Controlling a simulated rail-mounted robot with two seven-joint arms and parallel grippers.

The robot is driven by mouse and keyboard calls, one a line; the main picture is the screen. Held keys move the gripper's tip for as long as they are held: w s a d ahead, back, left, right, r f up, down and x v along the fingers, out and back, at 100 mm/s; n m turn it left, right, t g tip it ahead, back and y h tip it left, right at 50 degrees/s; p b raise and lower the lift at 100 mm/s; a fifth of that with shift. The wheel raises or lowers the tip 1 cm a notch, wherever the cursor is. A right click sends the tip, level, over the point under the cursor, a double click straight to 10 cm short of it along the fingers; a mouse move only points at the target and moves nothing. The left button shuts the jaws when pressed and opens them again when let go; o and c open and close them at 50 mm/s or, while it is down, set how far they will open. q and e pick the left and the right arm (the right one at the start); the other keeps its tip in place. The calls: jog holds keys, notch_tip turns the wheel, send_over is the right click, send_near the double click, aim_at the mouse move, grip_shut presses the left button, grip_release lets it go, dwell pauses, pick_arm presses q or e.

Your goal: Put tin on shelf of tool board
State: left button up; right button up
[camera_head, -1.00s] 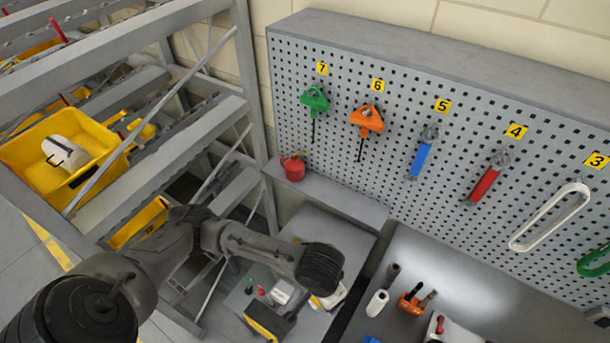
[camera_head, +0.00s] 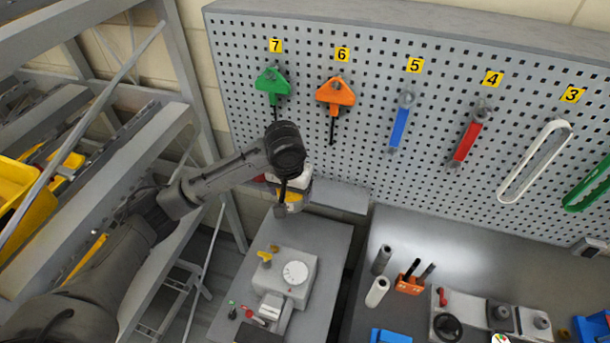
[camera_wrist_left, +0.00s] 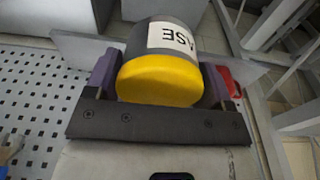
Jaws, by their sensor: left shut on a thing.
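My left gripper (camera_head: 284,205) is shut on the tin (camera_head: 295,201), a dark grey can with a white label and a yellow end. In the left wrist view the tin (camera_wrist_left: 160,80) sits between the two fingers, its yellow end towards the camera and part of its lettering showing. The tool board's shelf (camera_head: 340,196) is a narrow grey ledge below the pegboard. The gripper and tin overlap the shelf's left part in the head view, and I cannot tell whether they touch it. My right gripper is not in view.
A red can (camera_wrist_left: 229,80) shows beside the gripper, and is mostly hidden behind my arm in the head view. Tools hang on the pegboard (camera_head: 370,60) above. A grey rack (camera_head: 180,80) stands at left. The shelf's right part is clear.

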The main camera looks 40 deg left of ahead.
pick_arm(q)
jog(key=w+a, duration=0.1)
jog(key=w, duration=0.2)
jog(key=w+a+f+p, duration=0.1)
jog(key=w, duration=0.3)
jog(key=w+a+f+p, duration=0.1)
jog(key=w+a, duration=0.1)
jog(key=w, duration=0.1)
jog(key=shift+w+a+f, duration=0.1)
jog(key=shift+w, duration=0.1)
notch_tip(320, 180, down, 4)
jog(key=shift+f+p, duration=0.1)
jog(key=shift+p, duration=0.85)
jog(key=shift+w+a+f, duration=0.15)
jog(key=shift+w+f, duration=0.1)
jog(key=shift+w, duration=0.15)
jog(key=shift+f, duration=0.1)
jog(key=shift+f, duration=0.1)
jog(key=o, duration=1.1)
